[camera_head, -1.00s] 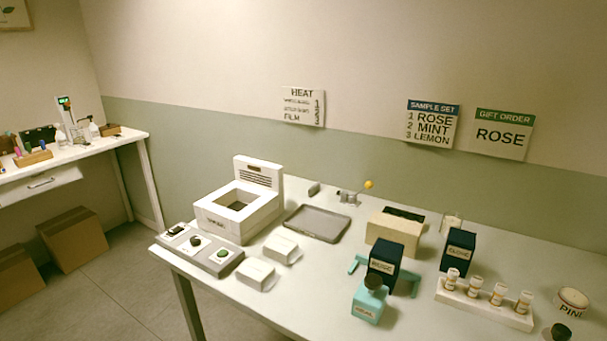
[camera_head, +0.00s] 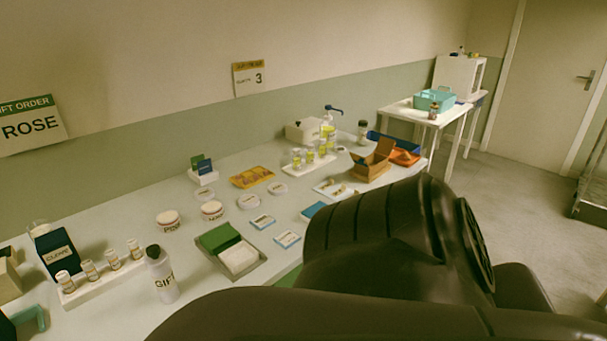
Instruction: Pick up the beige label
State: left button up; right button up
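I cannot make out a beige label for certain. Two small pale labels with blue edging, a left one (camera_head: 262,221) and a right one (camera_head: 287,238), lie flat on the white table (camera_head: 120,310). A tray (camera_head: 262,255) left of them holds a green piece (camera_head: 218,237) and a pale pad (camera_head: 239,257). A dark arm of mine covers the lower right of the view and hides part of the table's front. Neither gripper shows.
A white GIFT bottle (camera_head: 162,277) stands near a rack of small vials (camera_head: 100,282). Round tins (camera_head: 212,210), a yellow tray (camera_head: 252,177), a brown box (camera_head: 371,162) and a pump bottle (camera_head: 328,130) stand farther along. A side table (camera_head: 408,112) with a teal crate (camera_head: 435,97) is beyond.

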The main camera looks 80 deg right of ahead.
aim_at(331, 182)
jog(key=k+z, duration=0.1)
jog(key=z, duration=0.3)
jog(key=k+l+z, duration=0.1)
jog(key=z, duration=2.15)
